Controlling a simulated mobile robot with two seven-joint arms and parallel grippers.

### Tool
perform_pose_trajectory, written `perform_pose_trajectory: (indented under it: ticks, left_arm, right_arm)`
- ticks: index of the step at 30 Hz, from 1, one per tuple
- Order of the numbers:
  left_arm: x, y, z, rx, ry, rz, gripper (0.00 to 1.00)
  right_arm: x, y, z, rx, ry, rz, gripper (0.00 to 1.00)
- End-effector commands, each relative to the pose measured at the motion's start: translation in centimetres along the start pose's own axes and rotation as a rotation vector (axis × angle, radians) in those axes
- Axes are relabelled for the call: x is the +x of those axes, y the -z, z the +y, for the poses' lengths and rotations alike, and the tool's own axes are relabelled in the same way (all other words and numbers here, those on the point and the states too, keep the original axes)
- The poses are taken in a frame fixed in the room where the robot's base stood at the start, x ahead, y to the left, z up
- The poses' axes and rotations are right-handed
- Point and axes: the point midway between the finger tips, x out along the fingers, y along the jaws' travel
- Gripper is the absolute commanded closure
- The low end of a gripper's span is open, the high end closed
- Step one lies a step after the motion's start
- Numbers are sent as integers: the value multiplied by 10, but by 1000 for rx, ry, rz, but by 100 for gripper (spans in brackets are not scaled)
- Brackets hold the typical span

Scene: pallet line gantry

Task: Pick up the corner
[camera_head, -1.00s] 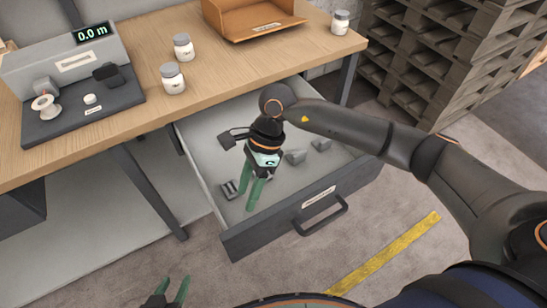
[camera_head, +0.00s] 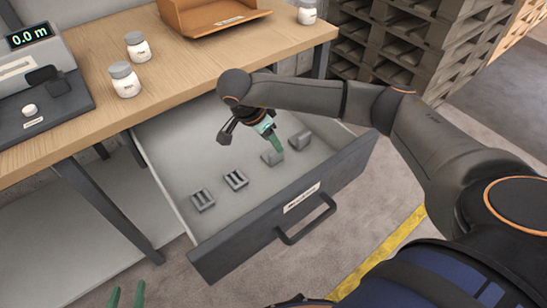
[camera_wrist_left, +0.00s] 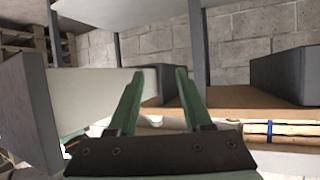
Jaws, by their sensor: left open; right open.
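The open drawer (camera_head: 190,245) holds several small grey pieces. Two wedge-shaped pieces lie toward the back right, one (camera_head: 271,158) by my right gripper and one (camera_head: 302,139) just right of it; they look like corners. Two slotted pieces (camera_head: 203,200) (camera_head: 236,180) lie nearer the front left. My right gripper (camera_head: 279,145) is open and points down in the drawer, its green fingers at the left wedge; contact cannot be told. My left gripper (camera_head: 126,297) is open and empty at the bottom edge, outside the drawer; it also shows in the left wrist view (camera_wrist_left: 157,90).
The wooden bench (camera_head: 190,80) stands behind and above the drawer, with two white jars (camera_head: 137,47) (camera_head: 125,80), a third jar (camera_head: 307,12), an orange tray (camera_head: 215,15) and a scale (camera_head: 35,95). Stacked pallets (camera_head: 420,40) stand at the back right.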

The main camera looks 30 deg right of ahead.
Motion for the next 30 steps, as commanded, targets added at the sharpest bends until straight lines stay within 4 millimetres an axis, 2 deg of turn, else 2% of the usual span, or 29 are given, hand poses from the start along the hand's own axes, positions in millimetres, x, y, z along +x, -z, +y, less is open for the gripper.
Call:
perform_pose_trajectory:
  ticks: [2, 7, 12, 21, 30]
  left_arm:
    - [1, 5, -1, 7, 3, 23, 50]
    - [0, 33, -5, 39, 12, 132, 50]
    - [-2, 56, -7, 63, 17, 218, 50]
    - [-4, 62, -8, 69, 19, 240, 50]
    - [-4, 62, -8, 69, 19, 239, 50]
  right_arm:
    - [8, -2, 2, 0, -2, 0, 48]
    - [32, -10, 8, 0, -3, -1, 48]
    - [49, -10, 8, 2, -2, -1, 48]
    - [52, -9, 7, 1, 1, -1, 48]
    - [52, -9, 7, 1, 0, -1, 80]
